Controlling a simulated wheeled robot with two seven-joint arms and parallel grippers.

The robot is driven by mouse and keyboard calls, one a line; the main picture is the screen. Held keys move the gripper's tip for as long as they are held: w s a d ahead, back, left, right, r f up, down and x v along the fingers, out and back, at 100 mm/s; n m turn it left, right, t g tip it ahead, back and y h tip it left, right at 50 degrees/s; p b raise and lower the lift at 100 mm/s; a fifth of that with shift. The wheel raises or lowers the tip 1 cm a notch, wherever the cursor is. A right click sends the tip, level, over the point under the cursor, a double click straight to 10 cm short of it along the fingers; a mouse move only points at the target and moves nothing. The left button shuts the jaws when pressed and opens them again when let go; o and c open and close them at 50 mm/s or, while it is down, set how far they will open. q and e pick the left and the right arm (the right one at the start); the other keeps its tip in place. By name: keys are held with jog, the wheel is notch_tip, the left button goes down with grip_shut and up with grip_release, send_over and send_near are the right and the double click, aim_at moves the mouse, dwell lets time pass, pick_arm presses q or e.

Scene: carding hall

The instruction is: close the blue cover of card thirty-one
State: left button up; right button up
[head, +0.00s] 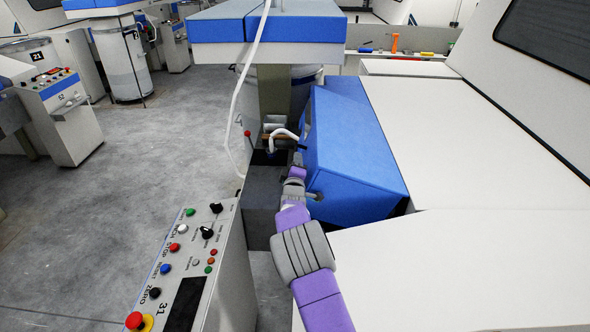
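The blue cover (350,150) is a large box-like hood at the front of the white machine, right of centre. A dark gap shows at its lower right corner; whether it is fully down cannot be told. The control panel marked 31 (190,262) stands at lower left. My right arm is purple and grey and reaches up from the bottom. My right gripper (298,166) is at the cover's left edge, small and partly hidden by my own wrist. Its fingers and any contact with the cover are unclear. My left gripper is out of view.
Left of the cover is a dark recess with rollers (276,128) and a white curved tube (285,133). A red-knobbed lever (248,135) stands beside it. A blue-topped unit (268,24) hangs over the back. Grey floor (130,180) is open at left. White machine tops lie at right.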

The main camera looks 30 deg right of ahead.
jog(key=v, duration=0.8)
jog(key=shift+s+a, duration=0.2)
dwell(0.4)
dwell(0.6)
